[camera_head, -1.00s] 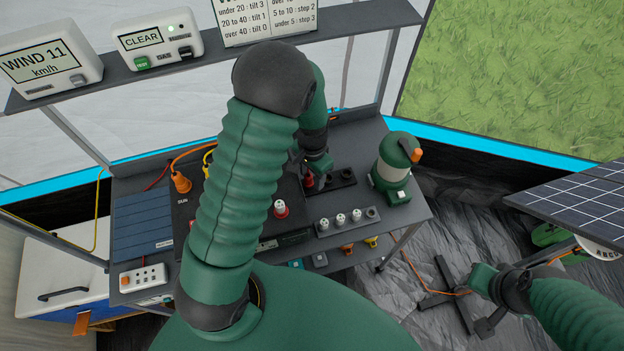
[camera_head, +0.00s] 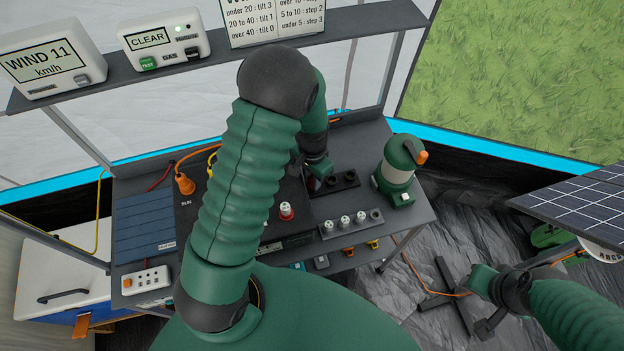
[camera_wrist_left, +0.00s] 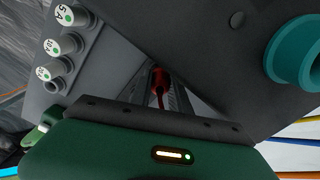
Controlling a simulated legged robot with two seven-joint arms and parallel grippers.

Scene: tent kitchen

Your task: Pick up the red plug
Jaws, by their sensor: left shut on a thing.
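The red plug (camera_wrist_left: 158,80) shows between the fingers of my left gripper (camera_wrist_left: 160,92) in the left wrist view, with a thin red lead below it. The gripper is shut on it. In the head view my left gripper (camera_head: 318,174) is over the bench at the left end of a black socket strip (camera_head: 347,180). Only a dark red bit of the plug shows there, and I cannot tell whether it is clear of the strip. My right gripper (camera_head: 482,300) is low at the right, away from the bench; its jaws are unclear.
A red-and-white knob (camera_head: 286,211) stands in front of my left gripper. A grey strip with several white plugs (camera_head: 344,222) is nearer the bench edge. An orange plug (camera_head: 185,184) lies left. A shelf (camera_head: 220,58) crosses above.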

